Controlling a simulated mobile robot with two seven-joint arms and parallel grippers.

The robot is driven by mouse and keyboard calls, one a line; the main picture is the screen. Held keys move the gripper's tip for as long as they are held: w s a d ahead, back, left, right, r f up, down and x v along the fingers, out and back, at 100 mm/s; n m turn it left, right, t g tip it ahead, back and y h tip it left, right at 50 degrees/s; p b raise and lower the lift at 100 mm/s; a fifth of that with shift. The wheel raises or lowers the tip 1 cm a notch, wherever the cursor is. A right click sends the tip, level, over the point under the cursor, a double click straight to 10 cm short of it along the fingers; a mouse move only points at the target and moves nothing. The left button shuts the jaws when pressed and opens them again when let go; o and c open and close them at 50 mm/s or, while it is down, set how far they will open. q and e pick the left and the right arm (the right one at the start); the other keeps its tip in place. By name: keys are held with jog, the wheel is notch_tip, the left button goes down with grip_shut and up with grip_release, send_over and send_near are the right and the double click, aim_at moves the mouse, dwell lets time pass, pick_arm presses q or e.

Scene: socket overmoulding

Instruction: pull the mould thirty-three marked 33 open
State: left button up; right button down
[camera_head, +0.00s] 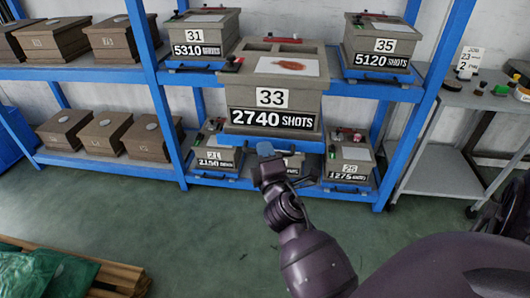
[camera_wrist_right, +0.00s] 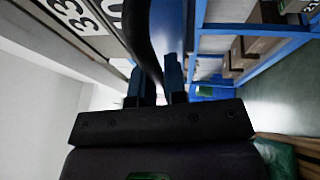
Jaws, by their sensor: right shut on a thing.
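The mould thirty-three (camera_head: 255,88) is a large grey-brown block with a white 33 plate and a black "2740 SHOTS" sign. It stands well forward of its neighbours on the blue rack, with a reddish-brown smear on its top label. Part of its front, with the 33, shows in the right wrist view (camera_wrist_right: 100,43). My right gripper (camera_head: 265,149) is just below the mould's front edge. In the right wrist view its blue fingers (camera_wrist_right: 158,75) are shut on a black curved bar, which looks like a handle (camera_wrist_right: 142,30). My left gripper is not in view.
Moulds 31 (camera_head: 198,27) and 35 (camera_head: 380,40) flank it on the blue rack (camera_head: 150,60). Moulds 21 (camera_head: 217,152) and 25 (camera_head: 350,160) sit below. A grey side table (camera_head: 470,98) stands right; a pallet (camera_head: 110,275) lies front left. Green floor between is clear.

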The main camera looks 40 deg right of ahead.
dwell(0.3)
jog(key=c, duration=1.2)
grip_release()
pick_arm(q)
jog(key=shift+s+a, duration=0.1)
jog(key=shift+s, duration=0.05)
pick_arm(e)
jog(key=shift+s, duration=0.15)
